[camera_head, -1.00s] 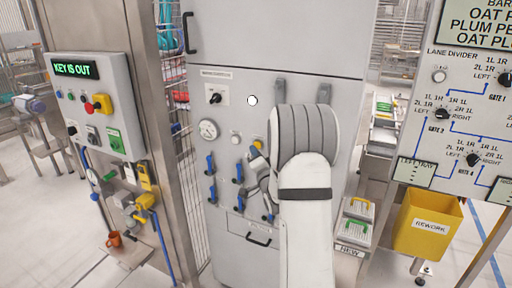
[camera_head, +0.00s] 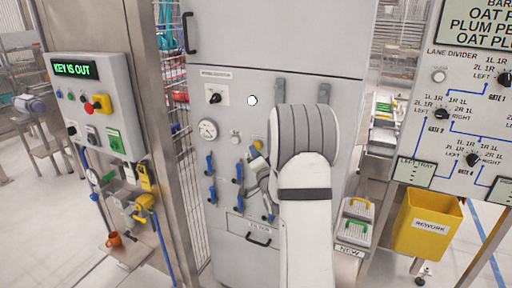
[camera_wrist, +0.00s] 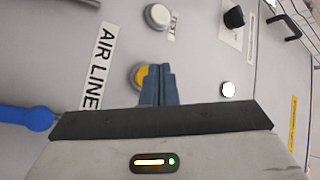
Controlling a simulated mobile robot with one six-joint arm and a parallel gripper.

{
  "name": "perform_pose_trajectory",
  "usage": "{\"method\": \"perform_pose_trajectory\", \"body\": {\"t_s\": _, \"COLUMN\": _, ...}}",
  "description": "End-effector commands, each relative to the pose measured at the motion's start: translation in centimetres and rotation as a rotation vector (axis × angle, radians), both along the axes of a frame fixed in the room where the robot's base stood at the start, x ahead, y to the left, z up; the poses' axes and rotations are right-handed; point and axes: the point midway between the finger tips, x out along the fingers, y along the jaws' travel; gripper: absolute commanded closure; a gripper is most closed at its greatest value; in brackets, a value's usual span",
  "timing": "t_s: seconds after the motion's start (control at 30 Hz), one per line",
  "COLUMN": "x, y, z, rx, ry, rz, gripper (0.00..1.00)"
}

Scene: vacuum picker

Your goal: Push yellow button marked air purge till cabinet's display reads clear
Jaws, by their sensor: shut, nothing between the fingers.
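The yellow button (camera_wrist: 138,76) shows in the wrist view on the grey cabinet face, partly hidden behind my fingers; it is a small yellow spot in the head view (camera_head: 258,144). My gripper (camera_wrist: 158,70) is shut and empty, its blue-grey fingertips over the right part of the button. I cannot tell whether they touch it. In the head view my arm hides much of the cabinet's right side. A display (camera_head: 75,69) on the grey box at the left reads "KEY IS OUT" in green.
A white button (camera_wrist: 157,16), a black knob (camera_wrist: 234,17) and a lit white lamp (camera_wrist: 228,89) are near the fingers. A blue handle (camera_wrist: 38,118) and an "AIR LINE" label (camera_wrist: 98,65) are to the left. A yellow rework bin (camera_head: 421,226) stands at the right.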

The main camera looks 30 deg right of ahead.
Motion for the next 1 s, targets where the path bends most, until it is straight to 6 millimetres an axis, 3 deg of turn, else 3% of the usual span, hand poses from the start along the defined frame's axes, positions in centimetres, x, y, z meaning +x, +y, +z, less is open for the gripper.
{"method": "perform_pose_trajectory", "body": {"t_s": 1.0, "x": 0.61, "y": -0.66, "z": 0.05, "rx": 0.0, "ry": 0.0, "rz": 0.0, "gripper": 1.0}}
